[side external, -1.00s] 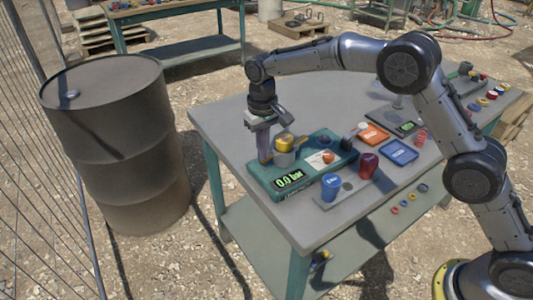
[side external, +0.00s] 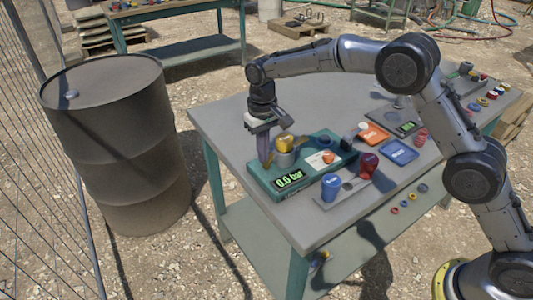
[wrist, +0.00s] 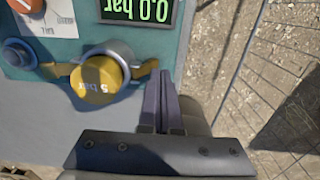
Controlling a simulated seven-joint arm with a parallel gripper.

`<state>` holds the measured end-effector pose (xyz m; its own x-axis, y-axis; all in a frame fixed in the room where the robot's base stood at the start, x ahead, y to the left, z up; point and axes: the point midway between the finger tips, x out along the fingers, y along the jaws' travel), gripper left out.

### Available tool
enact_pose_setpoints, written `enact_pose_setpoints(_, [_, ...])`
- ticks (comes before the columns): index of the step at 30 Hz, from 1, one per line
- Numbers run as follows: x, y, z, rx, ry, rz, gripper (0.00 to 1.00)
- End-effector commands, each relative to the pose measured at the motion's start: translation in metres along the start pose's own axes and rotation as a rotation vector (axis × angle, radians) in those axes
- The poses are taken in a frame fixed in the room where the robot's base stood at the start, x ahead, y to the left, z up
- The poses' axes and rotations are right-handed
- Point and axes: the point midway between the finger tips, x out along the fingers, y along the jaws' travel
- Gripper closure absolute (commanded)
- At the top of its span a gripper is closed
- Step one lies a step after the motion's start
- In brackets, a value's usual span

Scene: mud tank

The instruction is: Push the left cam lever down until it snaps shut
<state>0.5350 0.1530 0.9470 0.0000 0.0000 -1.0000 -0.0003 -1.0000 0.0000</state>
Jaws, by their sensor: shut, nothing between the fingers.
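The green unit (side external: 270,183) with a "0.0 bar" display lies on the bench. A yellow cap (wrist: 98,80) marked "5 bar" sits in a round collar on it; it also shows in the side view (side external: 285,143). Brass cam levers stick out on both sides of the cap. The left lever (wrist: 148,68) is on the right in the wrist view, close beside my fingertips; I cannot tell if they touch or how far down it is. The other lever (wrist: 52,70) is on the opposite side. My gripper (side external: 266,164) is shut and empty, pointing down; its fingers show in the wrist view (wrist: 163,82).
A drum (side external: 115,140) stands left of the bench. The bench top behind my gripper is clear.

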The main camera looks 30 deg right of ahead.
Motion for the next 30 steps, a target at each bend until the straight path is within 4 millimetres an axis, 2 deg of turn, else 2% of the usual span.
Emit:
enact_pose_setpoints(5, [-0.003, 0.0, 0.0, 0.0, 0.001, 0.0, 1.0])
enact_pose_setpoints(30, [-0.063, 0.0, -0.001, 0.0, 0.002, -0.001, 1.0])
